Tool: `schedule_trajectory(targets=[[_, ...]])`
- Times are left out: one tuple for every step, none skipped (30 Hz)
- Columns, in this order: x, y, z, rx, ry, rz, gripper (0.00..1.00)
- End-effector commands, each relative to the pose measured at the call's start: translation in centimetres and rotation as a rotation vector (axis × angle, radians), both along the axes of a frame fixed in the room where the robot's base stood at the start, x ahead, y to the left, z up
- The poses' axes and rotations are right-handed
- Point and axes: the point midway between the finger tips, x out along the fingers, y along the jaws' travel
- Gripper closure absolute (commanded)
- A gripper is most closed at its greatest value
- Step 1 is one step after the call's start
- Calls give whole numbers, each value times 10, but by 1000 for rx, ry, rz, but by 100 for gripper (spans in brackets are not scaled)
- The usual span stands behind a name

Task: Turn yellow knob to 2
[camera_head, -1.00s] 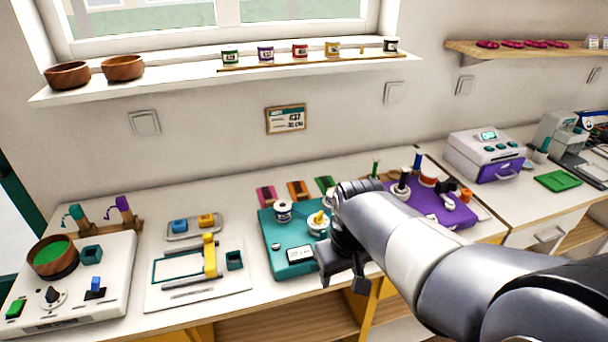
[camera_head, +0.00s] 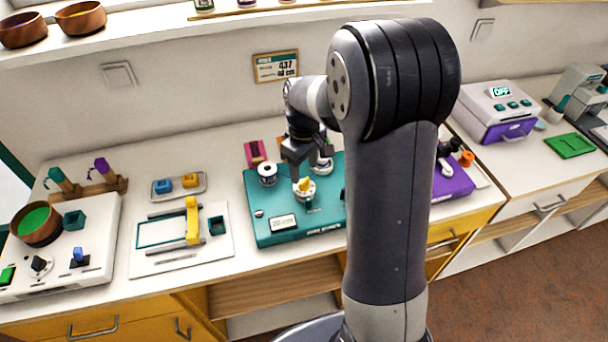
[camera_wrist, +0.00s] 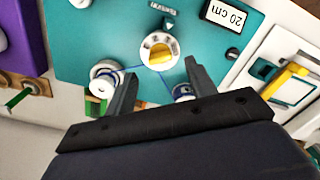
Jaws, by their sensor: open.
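The yellow knob (camera_head: 305,184) sits on a white round dial on top of the teal board (camera_head: 265,232). In the wrist view the yellow knob (camera_wrist: 160,52) lies just beyond the fingertips, between their lines, and its pointer is tilted. Numbers on the dial are too small to read. My gripper (camera_head: 297,168) is above and a little behind the knob, pointing down. In the wrist view my gripper (camera_wrist: 160,75) is open and empty, not touching the knob. A small display (camera_wrist: 226,15) on the board reads 20 cm.
White spools (camera_head: 268,174) stand on the teal board near the knob, one on each side. A purple board (camera_head: 452,182) is to the right, partly hidden by my arm. A white board with a yellow slider (camera_head: 192,222) is to the left.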

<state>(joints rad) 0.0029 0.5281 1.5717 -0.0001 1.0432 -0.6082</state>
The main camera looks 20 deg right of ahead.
Motion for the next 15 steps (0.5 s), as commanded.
schedule_trajectory(targets=[[-1, 0, -9, 0, 4, 0, 47], [-1, 0, -14, 0, 4, 0, 47], [-1, 0, -20, 0, 4, -1, 47], [-1, 0, -25, 0, 4, -1, 47], [0, 0, -28, 0, 2, -1, 47], [0, 0, -32, 0, 2, -1, 47], [0, 0, -35, 0, 1, -1, 47], [0, 0, -38, 0, 1, -1, 47], [0, 0, -40, 0, 0, -1, 47], [0, 0, -41, 0, 0, -1, 47], [0, 0, -42, 0, 0, -1, 47], [0, 0, -43, 0, 0, -1, 47], [0, 0, -44, 1, -1, -1, 47], [0, 0, -44, 0, -1, -1, 47], [0, 0, -44, 0, -1, -1, 47]])
